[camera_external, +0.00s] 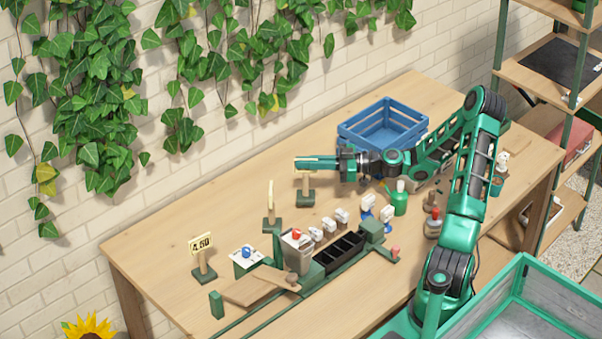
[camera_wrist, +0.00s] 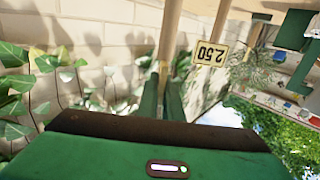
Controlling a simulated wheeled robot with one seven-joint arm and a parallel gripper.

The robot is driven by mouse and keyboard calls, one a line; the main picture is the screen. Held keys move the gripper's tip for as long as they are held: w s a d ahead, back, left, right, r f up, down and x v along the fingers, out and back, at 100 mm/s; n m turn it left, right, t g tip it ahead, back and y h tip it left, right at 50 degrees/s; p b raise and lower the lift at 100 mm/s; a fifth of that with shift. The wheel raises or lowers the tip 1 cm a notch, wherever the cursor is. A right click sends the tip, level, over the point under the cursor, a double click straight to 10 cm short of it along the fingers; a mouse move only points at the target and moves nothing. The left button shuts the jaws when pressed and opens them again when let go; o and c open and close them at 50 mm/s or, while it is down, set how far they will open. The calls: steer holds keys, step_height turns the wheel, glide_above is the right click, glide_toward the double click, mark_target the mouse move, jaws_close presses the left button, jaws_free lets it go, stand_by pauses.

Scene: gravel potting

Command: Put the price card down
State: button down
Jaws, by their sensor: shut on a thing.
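My gripper (camera_external: 297,163) points left over the back of the table (camera_external: 415,90). It is shut on the wooden post of a price card (camera_external: 306,183), whose green base hangs below the fingers, at or just above the tabletop; I cannot tell if it touches. In the wrist view a wooden post (camera_wrist: 169,35) runs between the green fingers (camera_wrist: 162,98). The face of the held card cannot be made out. A second price card (camera_external: 270,200) stands to the left, nearly edge-on. A third card (camera_external: 201,245) reads 4.50. In the wrist view a 2.50 card (camera_wrist: 209,54) appears upside down.
A blue crate (camera_external: 383,125) stands behind my arm. A black tray (camera_external: 333,258), several small white-topped items and a green bottle (camera_external: 400,198) are in front of the gripper. The ivy-covered wall (camera_external: 215,100) runs close behind. Table space left of the crate is bare.

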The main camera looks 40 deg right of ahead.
steer(key=shift+f, duration=0.6)
steer(key=c, duration=1.9)
jaws_free()
steer(key=shift+d+r, duration=0.15)
steer(key=shift+r, duration=0.55)
steer(key=r, duration=0.2)
steer(key=s+d+r, duration=0.1)
steer(key=r, duration=0.1)
steer(key=s+r, duration=0.1)
steer(key=r, duration=0.1)
steer(key=shift+d+r, duration=0.4)
